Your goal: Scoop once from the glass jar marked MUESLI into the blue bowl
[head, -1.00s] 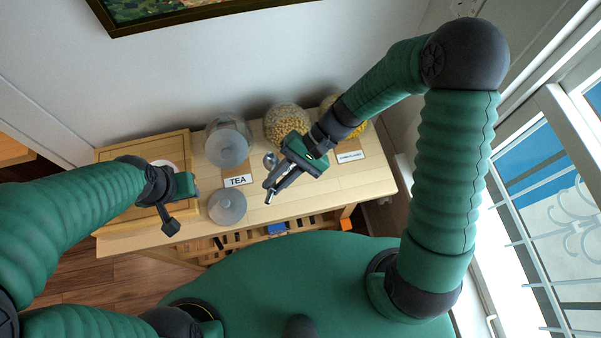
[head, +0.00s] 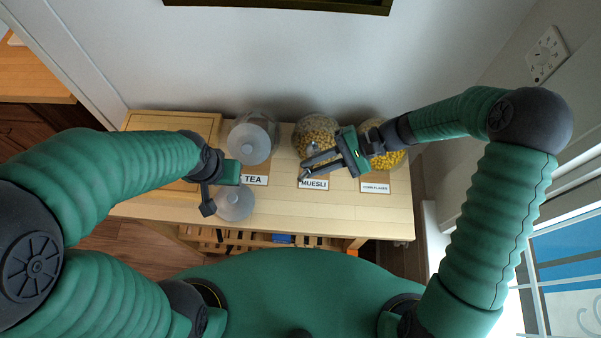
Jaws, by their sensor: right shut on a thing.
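The glass jar marked MUESLI (head: 318,127) stands open at the back of the table, full of yellowish-brown pieces, its label (head: 314,184) in front. My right gripper (head: 304,170) is just in front of the jar, above the label, its fingers pointing left. It is shut on what looks like a small metal scoop (head: 312,148), whose shiny end shows by the jar; I cannot tell whether it is inside. My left gripper (head: 218,190) hangs over the left part of the table; its finger opening is unclear. The blue bowl does not show; my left arm covers part of that side.
A jar with a pale lid (head: 252,143) stands behind the TEA label (head: 254,180). A corn flakes jar (head: 382,150) is at the right. A loose round lid (head: 235,203) lies near the front edge. A wooden tray (head: 170,123) is at the left. The front right tabletop is clear.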

